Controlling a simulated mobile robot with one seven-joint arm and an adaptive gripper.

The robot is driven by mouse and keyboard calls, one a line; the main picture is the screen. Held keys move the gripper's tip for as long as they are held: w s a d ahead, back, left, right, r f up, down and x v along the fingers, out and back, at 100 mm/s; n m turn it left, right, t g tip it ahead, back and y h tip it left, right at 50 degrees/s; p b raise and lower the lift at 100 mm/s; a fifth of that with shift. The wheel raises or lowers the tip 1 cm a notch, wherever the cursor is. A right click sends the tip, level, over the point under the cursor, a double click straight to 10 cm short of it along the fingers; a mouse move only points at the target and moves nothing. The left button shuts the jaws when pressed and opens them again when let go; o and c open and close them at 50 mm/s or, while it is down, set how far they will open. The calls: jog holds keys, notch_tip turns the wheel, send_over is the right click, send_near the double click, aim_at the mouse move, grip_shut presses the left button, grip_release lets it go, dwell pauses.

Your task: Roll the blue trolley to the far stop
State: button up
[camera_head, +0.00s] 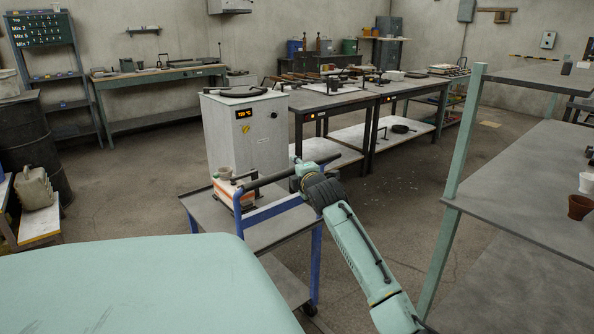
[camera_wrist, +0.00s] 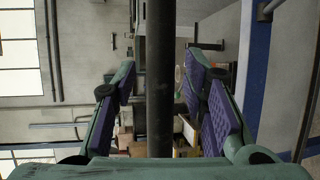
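The blue trolley (camera_head: 272,236) stands on the floor just ahead of me, with a grey top, blue legs and a lower shelf. Its dark push bar (camera_head: 268,177) runs along the near upper side on blue supports. My gripper (camera_head: 297,181) is at this bar, right of its middle. In the wrist view, the bar (camera_wrist: 160,80) runs upright between my two purple-padded fingers. The fingers are spread, with a visible gap on each side of the bar. I cannot make out the far stop in either view.
A white and orange box (camera_head: 228,193) and a small cup sit on the trolley. A grey furnace cabinet (camera_head: 246,135) stands just behind it. Workbenches (camera_head: 335,100) line the back. A green-posted shelf rack (camera_head: 520,165) stands at right, with open floor between.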

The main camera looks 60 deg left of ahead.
jog(key=v, duration=1.2)
dwell(0.6)
